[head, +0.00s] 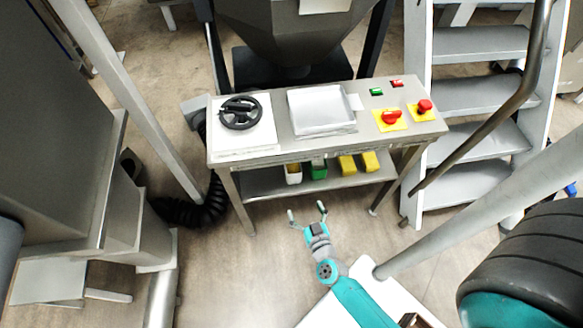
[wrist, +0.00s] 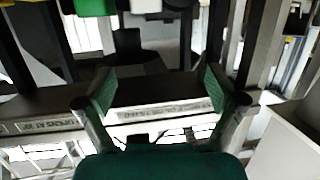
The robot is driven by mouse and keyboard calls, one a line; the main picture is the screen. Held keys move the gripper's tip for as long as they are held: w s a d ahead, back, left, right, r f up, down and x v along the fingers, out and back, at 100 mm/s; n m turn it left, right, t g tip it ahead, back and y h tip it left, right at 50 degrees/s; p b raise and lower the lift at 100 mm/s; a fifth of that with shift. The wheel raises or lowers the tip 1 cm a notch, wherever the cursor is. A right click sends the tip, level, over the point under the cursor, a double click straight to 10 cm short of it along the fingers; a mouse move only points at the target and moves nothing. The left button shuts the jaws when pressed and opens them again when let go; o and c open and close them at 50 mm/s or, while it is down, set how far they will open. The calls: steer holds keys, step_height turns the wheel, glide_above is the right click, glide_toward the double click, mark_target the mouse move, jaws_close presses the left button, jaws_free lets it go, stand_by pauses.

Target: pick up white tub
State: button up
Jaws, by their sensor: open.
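The white tub (head: 293,174) stands on the lower shelf of the metal table, at the left end of a row. Its upper part is shaded by the tabletop. In the wrist view a white tub (wrist: 146,5) shows at the top edge, partly cut off, beside the green tub (wrist: 95,6). My gripper (head: 306,211) is in front of the table, apart from the shelf and a little right of the white tub. In the wrist view my gripper (wrist: 159,88) has its two fingers spread with nothing between them.
The green tub (head: 318,170) stands right beside the white tub, with yellow tubs (head: 347,164) further right. The tabletop (head: 280,155) overhangs the lower shelf (head: 250,184). A handwheel (head: 241,113), tray (head: 322,110) and red switches sit on top. Stairs (head: 465,140) stand at right.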

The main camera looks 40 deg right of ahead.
mark_target(296, 175)
steer(key=shift+m+g+h, duration=0.8)
steer(key=shift+g, duration=0.1)
steer(key=x, duration=0.5)
steer(key=f+x, duration=0.1)
steer(key=x, duration=1.1)
steer(key=shift+f, duration=0.4)
steer(key=shift+x, duration=2.75)
steer(key=shift+r, duration=0.2)
steer(key=shift+w, duration=0.1)
steer(key=c, duration=1.6)
